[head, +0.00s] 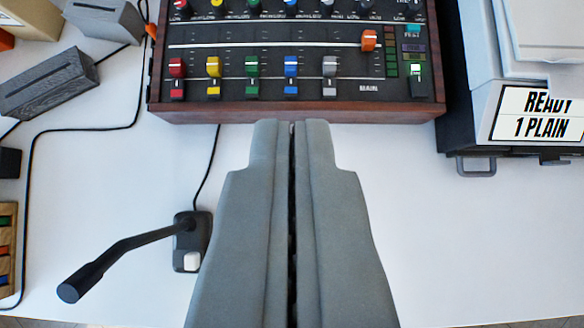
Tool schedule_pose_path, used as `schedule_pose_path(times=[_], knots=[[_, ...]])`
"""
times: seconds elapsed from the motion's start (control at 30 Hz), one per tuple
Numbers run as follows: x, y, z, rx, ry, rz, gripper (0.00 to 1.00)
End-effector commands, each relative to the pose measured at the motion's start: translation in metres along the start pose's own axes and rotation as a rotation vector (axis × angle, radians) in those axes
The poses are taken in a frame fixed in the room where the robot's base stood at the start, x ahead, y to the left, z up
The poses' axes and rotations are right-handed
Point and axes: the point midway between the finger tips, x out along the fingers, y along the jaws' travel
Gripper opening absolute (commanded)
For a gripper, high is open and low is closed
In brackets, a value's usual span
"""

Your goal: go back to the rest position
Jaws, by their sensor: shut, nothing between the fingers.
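My gripper (292,128) is in the lower middle of the head view, pointing away from me. Its two grey fingers lie side by side with only a thin dark seam between them. It is shut and holds nothing. The fingertips show just in front of the lower wooden edge of a mixing console (300,116). I cannot tell how high they are above the white table (480,240).
A black gooseneck microphone (125,258) on a small base stands left of my gripper. Grey slotted blocks (48,84) and a cable are at left. The table's right front is clear.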

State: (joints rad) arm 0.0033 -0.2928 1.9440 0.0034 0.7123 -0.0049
Motion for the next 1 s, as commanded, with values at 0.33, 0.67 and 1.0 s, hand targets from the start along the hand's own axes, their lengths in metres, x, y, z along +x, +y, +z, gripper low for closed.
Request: schedule_pose_path(times=[0.33,0.67,1.0], knots=[[-0.014,0.0,-0.002,0.0,0.0,0.0,0.0],[-0.014,0.0,-0.002,0.0,0.001,0.0,0.0],[-0.062,0.0,0.021,0.0,0.148,0.0,0.0]])
